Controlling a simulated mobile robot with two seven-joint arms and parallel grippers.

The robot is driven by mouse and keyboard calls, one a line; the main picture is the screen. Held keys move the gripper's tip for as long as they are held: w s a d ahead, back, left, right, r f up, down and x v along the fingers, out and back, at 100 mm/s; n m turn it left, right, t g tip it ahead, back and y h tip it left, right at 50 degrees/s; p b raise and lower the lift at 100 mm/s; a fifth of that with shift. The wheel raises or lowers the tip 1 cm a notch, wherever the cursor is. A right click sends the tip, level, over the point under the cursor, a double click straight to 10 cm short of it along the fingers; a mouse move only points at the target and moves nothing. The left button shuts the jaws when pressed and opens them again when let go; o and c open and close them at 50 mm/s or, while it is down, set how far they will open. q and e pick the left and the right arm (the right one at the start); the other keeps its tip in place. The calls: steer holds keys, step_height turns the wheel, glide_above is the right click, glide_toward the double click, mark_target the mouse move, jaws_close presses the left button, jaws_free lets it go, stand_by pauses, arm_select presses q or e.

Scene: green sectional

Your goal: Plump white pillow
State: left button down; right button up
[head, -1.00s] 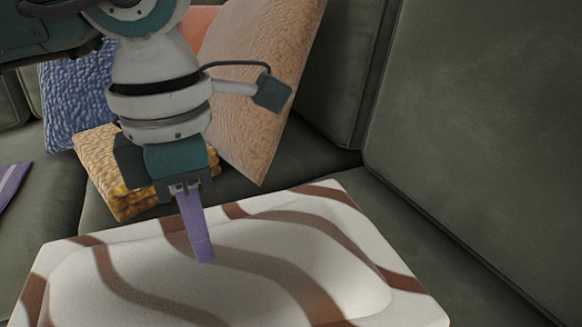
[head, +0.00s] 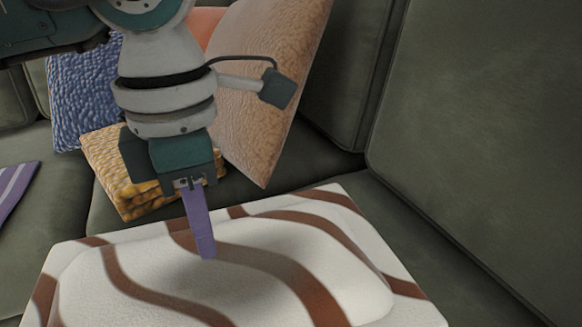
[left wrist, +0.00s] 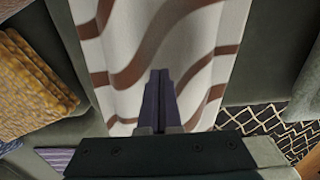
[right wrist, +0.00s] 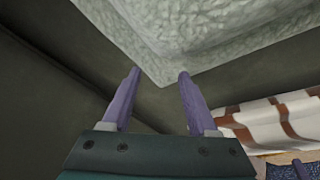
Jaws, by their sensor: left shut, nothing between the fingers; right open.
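The white pillow (head: 265,275) with brown wavy stripes lies flat on the green sofa seat at the front of the head view. Its middle bulges softly above flatter edges. It also fills the upper middle of the left wrist view (left wrist: 130,50), and part shows at the right of the right wrist view (right wrist: 262,120). My left gripper (head: 208,257) points down over the pillow's middle, shut and empty. Its fingertips are at or just above the cloth; contact is unclear. My right gripper (right wrist: 159,73) is open and empty, near the corner of a pale textured cushion (right wrist: 200,35).
A folded yellow knitted blanket (head: 125,190), a blue knobbly cushion (head: 85,95) and a tan cushion (head: 265,90) stand behind the pillow. A purple striped cloth (head: 15,190) lies at the left. The sofa backrest (head: 480,130) rises at the right. A black patterned rug (left wrist: 270,120) shows below.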

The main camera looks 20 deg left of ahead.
arm_select(q)
steer(key=shift+f, duration=0.2)
arm_select(e)
steer(key=shift+a+f, duration=0.15)
arm_select(q)
steer(key=shift+f+b, duration=0.55)
steer(key=shift+b, duration=0.1)
arm_select(e)
steer(key=shift+w+a+f, duration=0.1)
steer(key=shift+w+f, duration=0.05)
steer(key=shift+f, duration=0.2)
arm_select(q)
steer(key=shift+s+a+f, duration=0.1)
steer(key=shift+f, duration=0.1)
arm_select(e)
steer(key=shift+f, duration=0.15)
arm_select(q)
steer(key=shift+r+p, duration=0.5)
steer(key=shift+r, duration=0.3)
arm_select(e)
steer(key=shift+d+r, duration=0.25)
steer(key=shift+r, duration=0.2)
arm_select(q)
steer(key=shift+r, duration=0.1)
